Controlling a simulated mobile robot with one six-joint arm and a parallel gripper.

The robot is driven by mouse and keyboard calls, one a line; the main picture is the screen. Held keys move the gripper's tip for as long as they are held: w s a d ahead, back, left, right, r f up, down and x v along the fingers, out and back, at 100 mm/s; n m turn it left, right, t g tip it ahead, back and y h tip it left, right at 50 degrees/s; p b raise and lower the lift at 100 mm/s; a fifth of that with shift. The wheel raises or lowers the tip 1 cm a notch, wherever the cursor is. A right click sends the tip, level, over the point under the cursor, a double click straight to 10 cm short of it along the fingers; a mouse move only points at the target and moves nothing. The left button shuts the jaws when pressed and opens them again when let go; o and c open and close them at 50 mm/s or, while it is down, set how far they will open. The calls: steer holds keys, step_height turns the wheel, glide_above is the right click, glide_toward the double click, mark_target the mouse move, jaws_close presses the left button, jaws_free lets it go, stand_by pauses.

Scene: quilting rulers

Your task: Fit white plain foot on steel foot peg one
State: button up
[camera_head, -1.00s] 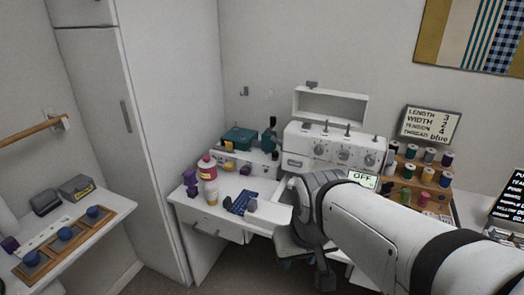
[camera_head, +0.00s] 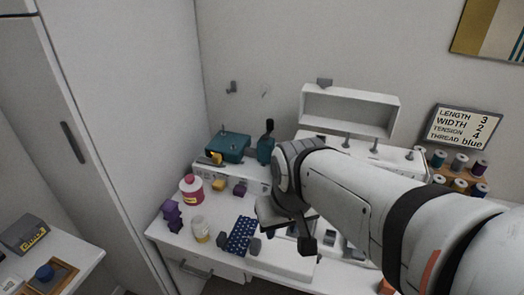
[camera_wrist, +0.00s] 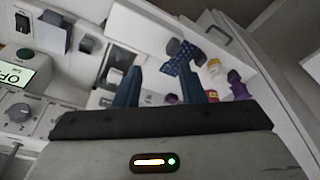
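I cannot clearly pick out the white plain foot or steel foot peg one in either view. In that view my fingers are hard to make out.
A teal box (camera_head: 228,147) stands behind. Thread spools (camera_head: 460,162) are at right.

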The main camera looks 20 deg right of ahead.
steer(key=shift+s, duration=0.15)
steer(key=shift+o, duration=0.7)
steer(key=o, duration=0.5)
steer(key=w+d+f+m, duration=0.1)
steer(key=w+d, duration=0.1)
steer(key=w+d+f+m+h+b, duration=0.1)
steer(key=w+d+f, duration=0.1)
steer(key=w, duration=0.1)
steer(key=w+d+f+m, duration=0.1)
steer(key=w+d, duration=0.1)
steer(key=shift+w+f+h, duration=0.2)
steer(key=shift+f+h, duration=0.1)
steer(key=shift+f, duration=0.1)
steer(key=shift+c, duration=0.2)
steer(key=w+d+f+m+b, duration=0.1)
steer(key=w+d+f, duration=0.1)
steer(key=f, duration=0.3)
steer(key=w+d+f+m+b, duration=0.1)
steer(key=w+d+f, duration=0.2)
steer(key=w+f, duration=0.2)
steer(key=w+d+f+m+t+h+b, duration=0.1)
steer(key=w+d+f, duration=0.2)
steer(key=w+f, duration=0.1)
steer(key=shift+d+f+m+b, duration=0.1)
steer(key=shift+f+m+b, duration=0.3)
steer(key=shift+f, duration=0.4)
